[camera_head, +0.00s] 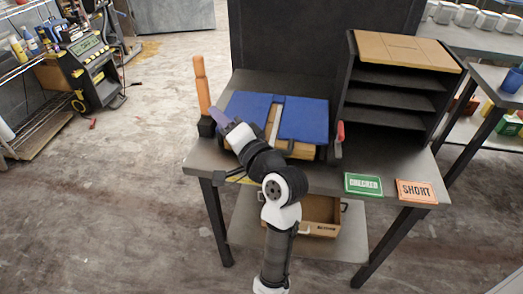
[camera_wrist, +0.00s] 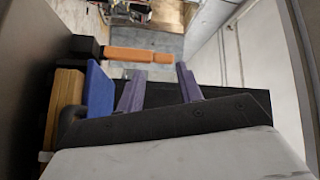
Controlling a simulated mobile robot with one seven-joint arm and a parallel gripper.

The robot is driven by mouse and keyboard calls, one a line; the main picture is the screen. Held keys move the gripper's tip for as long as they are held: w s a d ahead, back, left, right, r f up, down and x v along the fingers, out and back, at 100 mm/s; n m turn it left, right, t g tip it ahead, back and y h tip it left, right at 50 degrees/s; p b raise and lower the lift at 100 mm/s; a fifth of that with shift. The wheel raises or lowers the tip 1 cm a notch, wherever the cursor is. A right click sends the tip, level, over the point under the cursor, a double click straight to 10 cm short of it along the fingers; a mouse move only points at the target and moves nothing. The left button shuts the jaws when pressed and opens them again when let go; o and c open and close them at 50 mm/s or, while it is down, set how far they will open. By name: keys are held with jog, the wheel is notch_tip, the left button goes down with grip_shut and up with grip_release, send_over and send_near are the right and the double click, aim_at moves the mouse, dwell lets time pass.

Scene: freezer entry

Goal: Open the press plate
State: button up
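The press stands on the grey table, with a blue press plate (camera_head: 303,117) lying flat over a light wooden body (camera_head: 298,149). An orange handle (camera_head: 201,88) stands upright from a black block (camera_head: 206,127) at its left side. In the wrist view the handle (camera_wrist: 138,54) runs sideways just beyond my fingertips, and the blue plate (camera_wrist: 99,92) is at the left. My gripper (camera_head: 218,117) is at the press's left front, with purple fingers. In the wrist view my gripper (camera_wrist: 158,70) is open, with nothing between the fingers. The arm hides part of the press front.
A black shelf rack (camera_head: 394,91) stands right of the press, with a red-tipped lever (camera_head: 340,132) between them. A green sign (camera_head: 363,185) and an orange sign (camera_head: 416,191) are at the table's front right. A wooden drawer (camera_head: 320,217) sits below.

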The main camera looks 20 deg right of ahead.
jog(key=s+d+f+m+g+h, duration=0.2)
jog(key=s+d+f+m, duration=0.5)
jog(key=s+d+f, duration=0.5)
jog(key=x, duration=0.4)
jog(key=r+p+x, duration=0.1)
jog(key=x, duration=0.2)
jog(key=r+x, duration=0.1)
jog(key=x, duration=0.3)
jog(key=shift+w+d, duration=0.15)
jog(key=shift+w, duration=0.4)
grip_shut()
